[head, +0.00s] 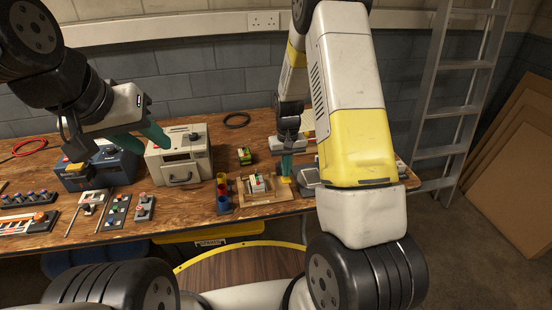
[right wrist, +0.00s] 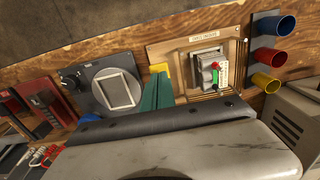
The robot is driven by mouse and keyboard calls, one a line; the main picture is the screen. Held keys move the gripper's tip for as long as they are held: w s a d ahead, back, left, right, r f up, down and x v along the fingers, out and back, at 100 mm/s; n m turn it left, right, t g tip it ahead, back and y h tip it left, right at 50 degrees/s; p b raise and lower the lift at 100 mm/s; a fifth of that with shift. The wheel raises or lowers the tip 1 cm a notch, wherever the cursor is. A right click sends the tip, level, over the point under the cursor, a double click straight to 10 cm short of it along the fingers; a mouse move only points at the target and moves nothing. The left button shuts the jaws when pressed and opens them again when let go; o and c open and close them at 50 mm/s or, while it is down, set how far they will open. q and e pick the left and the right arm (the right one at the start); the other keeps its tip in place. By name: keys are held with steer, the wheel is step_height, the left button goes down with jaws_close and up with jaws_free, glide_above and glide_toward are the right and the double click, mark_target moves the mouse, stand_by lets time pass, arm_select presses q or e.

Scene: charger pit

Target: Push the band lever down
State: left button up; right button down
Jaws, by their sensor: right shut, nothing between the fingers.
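I cannot single out the band lever for certain in either view. My right gripper (head: 286,172) is shut and empty. Its green fingers point down at the right edge of a wooden board (head: 266,198), by a small yellow piece (head: 285,181). In the right wrist view the shut fingers (right wrist: 158,72) overlap this yellow piece (right wrist: 165,68), beside the board (right wrist: 158,52) that carries a grey device (right wrist: 206,70) with red and green parts. Contact cannot be told. My left gripper (head: 155,149) looks open, its green fingers apart in front of a cream box (head: 190,165).
Blue, red and yellow cups (right wrist: 270,56) stand beside the board. A grey panel (right wrist: 115,88) with a pale square frame lies on its other side. A blue box (head: 115,172) and small switch panels (head: 117,213) occupy the left of the wooden bench (head: 185,205).

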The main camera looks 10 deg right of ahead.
steer(key=shift+f, duration=0.15)
steer(key=shift+f, duration=2.2)
steer(key=shift+r, duration=3.85)
